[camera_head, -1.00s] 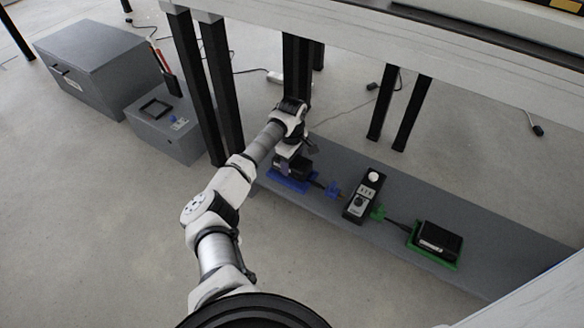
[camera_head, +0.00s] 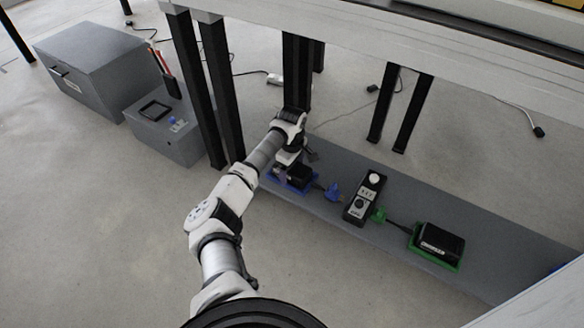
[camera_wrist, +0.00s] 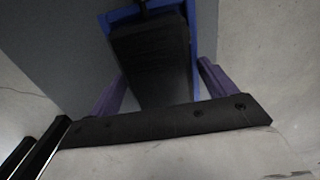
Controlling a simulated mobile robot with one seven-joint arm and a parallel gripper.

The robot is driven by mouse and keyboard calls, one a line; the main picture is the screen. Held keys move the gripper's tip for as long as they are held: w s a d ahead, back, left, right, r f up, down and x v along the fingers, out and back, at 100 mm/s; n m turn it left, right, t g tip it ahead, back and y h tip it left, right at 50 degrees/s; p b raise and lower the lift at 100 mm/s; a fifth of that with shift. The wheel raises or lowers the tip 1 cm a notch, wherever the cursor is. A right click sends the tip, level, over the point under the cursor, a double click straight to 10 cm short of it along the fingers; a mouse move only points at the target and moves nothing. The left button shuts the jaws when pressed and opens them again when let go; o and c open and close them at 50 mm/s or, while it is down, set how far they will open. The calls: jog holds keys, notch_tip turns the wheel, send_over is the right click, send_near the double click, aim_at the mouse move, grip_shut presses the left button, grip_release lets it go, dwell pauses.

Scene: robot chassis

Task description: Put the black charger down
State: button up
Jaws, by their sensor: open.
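The black charger (camera_head: 299,177) sits in the blue tray (camera_head: 312,187) on the grey shelf, at the shelf's left end. In the wrist view the charger (camera_wrist: 152,60) lies within the blue tray rim (camera_wrist: 207,30). My gripper (camera_wrist: 160,85) is open, with one purple finger on each side of the charger's near end. In the head view my gripper (camera_head: 285,172) is over the tray's left part, and my wrist hides some of the tray. The near end of the charger is hidden behind my gripper's dark bar in the wrist view.
A blue plug (camera_head: 333,192), a black meter (camera_head: 364,197), a green plug (camera_head: 378,214) and another black charger in a green tray (camera_head: 416,249) stand to the right on the grey shelf (camera_head: 490,245). Black table legs (camera_head: 296,75) rise close behind my wrist.

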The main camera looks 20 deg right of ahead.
notch_tip(320, 180, up, 12)
jog(key=p, duration=0.4)
dwell(0.5)
